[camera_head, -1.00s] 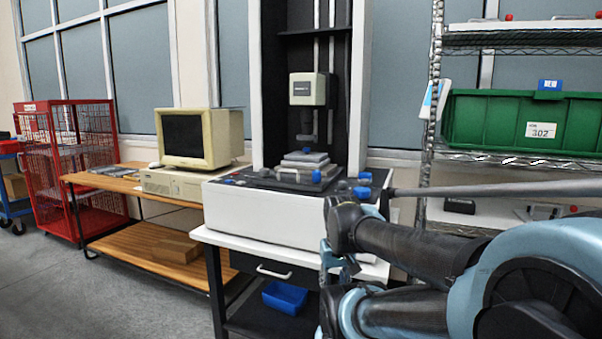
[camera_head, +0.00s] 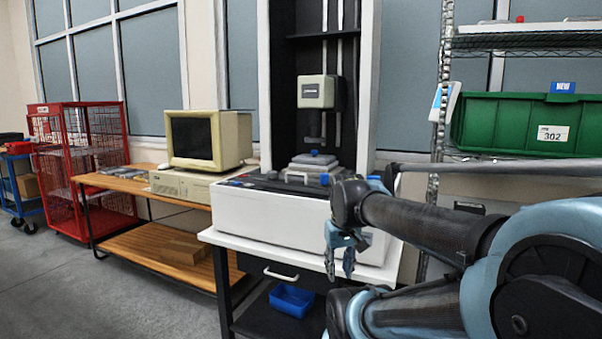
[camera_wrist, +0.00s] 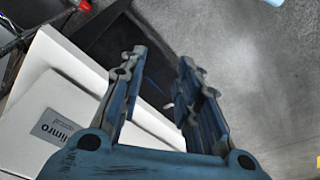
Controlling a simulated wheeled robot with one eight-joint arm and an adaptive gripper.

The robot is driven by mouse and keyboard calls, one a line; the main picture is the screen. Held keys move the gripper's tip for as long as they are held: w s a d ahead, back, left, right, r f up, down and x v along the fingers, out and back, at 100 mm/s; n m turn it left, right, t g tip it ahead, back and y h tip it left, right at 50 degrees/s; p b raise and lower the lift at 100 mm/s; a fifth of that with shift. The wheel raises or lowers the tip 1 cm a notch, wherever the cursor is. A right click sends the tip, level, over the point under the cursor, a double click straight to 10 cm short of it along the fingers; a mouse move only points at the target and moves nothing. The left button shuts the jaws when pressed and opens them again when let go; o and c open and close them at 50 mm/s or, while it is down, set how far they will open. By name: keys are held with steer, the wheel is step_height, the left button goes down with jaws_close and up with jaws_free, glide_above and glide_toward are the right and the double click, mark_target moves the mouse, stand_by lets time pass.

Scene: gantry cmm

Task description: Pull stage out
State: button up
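The measuring machine (camera_head: 290,215) has a white base with a dark top and stands on a white-topped bench. Its grey stepped stage (camera_head: 313,163) sits on that top below the probe head (camera_head: 317,92), with blue knobs nearby. My gripper (camera_head: 340,268) hangs pointing down in front of the base's right part, lower than the stage and apart from it. In the wrist view my gripper (camera_wrist: 162,58) is open, with nothing between its fingers. The labelled white base (camera_wrist: 60,100) shows at the left there; the stage is not clearly visible in that view.
The bench has a drawer with a white handle (camera_head: 281,274) and a blue bin (camera_head: 291,298) below. A computer (camera_head: 208,140) stands on a wooden table at left. A wire shelf with a green bin (camera_head: 520,123) is at right. Grey floor (camera_head: 110,290) lies open in front.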

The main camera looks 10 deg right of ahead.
steer(key=w+a+r+n, duration=0.3)
steer(key=w+r+n, duration=0.1)
steer(key=w+r, duration=0.8)
steer(key=w+a+r+n+h, duration=0.1)
steer(key=w+a+r+n, duration=0.25)
steer(key=w+r, duration=0.8)
steer(key=w+a+r+n, duration=0.3)
steer(key=w+a+r, duration=0.1)
steer(key=w+r, duration=0.8)
steer(key=x, duration=1)
steer(key=s+x, duration=0.1)
steer(key=x, duration=0.4)
steer(key=shift+d+f, duration=0.3)
steer(key=shift+f, duration=0.15)
steer(key=shift+c, duration=0.6)
jaws_close()
